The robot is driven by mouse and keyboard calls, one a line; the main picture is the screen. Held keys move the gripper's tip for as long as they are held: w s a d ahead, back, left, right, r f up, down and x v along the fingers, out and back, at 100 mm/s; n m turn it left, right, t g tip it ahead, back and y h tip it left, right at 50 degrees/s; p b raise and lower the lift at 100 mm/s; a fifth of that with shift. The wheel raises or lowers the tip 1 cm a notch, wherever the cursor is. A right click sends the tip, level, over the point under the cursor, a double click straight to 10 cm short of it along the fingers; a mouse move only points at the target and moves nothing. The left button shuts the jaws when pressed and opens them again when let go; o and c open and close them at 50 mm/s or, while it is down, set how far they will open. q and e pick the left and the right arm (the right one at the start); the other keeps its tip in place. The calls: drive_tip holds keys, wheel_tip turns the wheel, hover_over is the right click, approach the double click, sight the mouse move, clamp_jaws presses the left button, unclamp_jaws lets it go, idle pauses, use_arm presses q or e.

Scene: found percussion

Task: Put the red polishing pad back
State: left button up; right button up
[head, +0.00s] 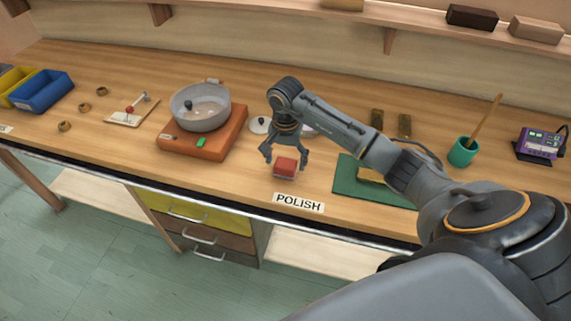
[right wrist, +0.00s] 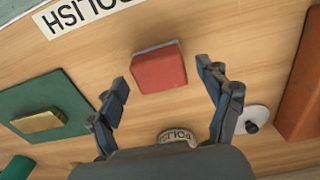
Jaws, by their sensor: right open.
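The red polishing pad (head: 285,166) sits on the wooden bench just behind the POLISH label (head: 298,202). In the right wrist view the pad (right wrist: 158,68) shows a red block on a thin grey layer. My right gripper (head: 285,160) points down over it, open, with a finger at either side. The wrist view shows gaps between the pad and both fingers (right wrist: 161,76). My left gripper is not in view.
An orange base (head: 198,144) with a grey pan (head: 202,106) stands left of the gripper. A small pale lid (head: 260,125) lies between them. A green mat (head: 350,180) with a brass block is to the right. The bench's front edge is close.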

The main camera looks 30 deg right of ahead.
sight(285, 163)
wheel_tip(285, 163, up, 10)
drive_tip(key=b, duration=0.2)
drive_tip(key=shift+r+b, duration=0.15)
drive_tip(key=shift+b, duration=0.25)
